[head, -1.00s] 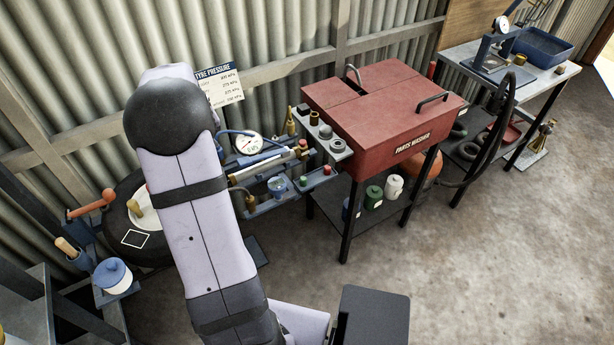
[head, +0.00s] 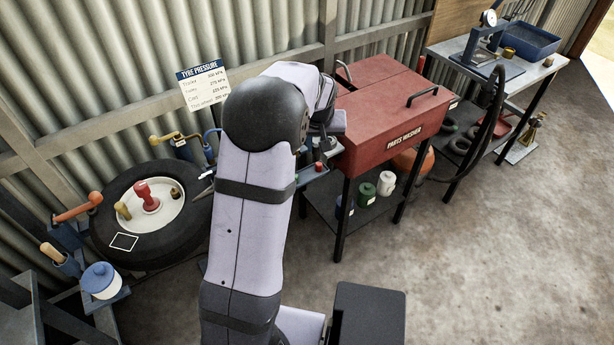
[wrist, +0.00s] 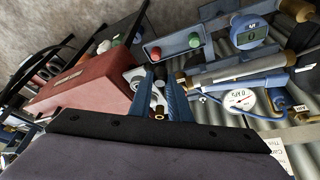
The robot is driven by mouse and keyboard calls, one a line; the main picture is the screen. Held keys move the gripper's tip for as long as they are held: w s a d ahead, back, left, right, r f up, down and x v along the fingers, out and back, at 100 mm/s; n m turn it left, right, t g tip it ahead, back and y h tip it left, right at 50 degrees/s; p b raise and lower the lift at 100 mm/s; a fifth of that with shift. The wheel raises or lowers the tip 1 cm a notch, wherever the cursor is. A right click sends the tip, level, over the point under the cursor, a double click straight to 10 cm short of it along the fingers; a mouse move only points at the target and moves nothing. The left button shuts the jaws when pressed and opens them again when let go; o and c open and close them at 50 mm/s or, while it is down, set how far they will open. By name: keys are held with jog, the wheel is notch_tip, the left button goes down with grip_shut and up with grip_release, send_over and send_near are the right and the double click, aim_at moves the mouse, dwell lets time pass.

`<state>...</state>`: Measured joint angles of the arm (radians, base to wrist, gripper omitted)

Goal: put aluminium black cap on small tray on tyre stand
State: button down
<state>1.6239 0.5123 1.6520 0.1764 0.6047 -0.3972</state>
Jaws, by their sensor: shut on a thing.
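My gripper (wrist: 160,78) has its two blue fingers closed around a small dark thing that looks like the black cap. Little of it shows between the fingertips. In the head view my arm hides the gripper and the cap. A blue tray-like bar (wrist: 174,48) carries a red cap (wrist: 155,52) and a green cap (wrist: 194,40). I cannot tell whether it is the small tray on the tyre stand.
The red parts washer (head: 385,125) stands right beside my gripper. A tyre (head: 150,245) with a white rim lies at left, next to a blue-lidded pot (head: 101,279).

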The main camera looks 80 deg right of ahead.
jog(key=shift+w+a+r+n+t+y, duration=0.2)
jog(key=shift+w+n+t, duration=0.25)
jog(key=shift+n, duration=0.6)
jog(key=shift+w+a+r+n+t+y, duration=0.15)
jog(key=shift+w+n+t+y, duration=0.1)
jog(key=shift+w+n, duration=0.6)
jog(key=shift+s+d, duration=0.1)
jog(key=shift+s, duration=0.1)
jog(key=shift+f+p, duration=1.35)
jog(key=shift+f, duration=3.65)
jog(key=shift+f+b, duration=0.25)
jog(key=shift+b, duration=0.05)
jog(key=c, duration=1.9)
grip_release()
jog(key=shift+r, duration=0.1)
jog(key=shift+r, duration=0.1)
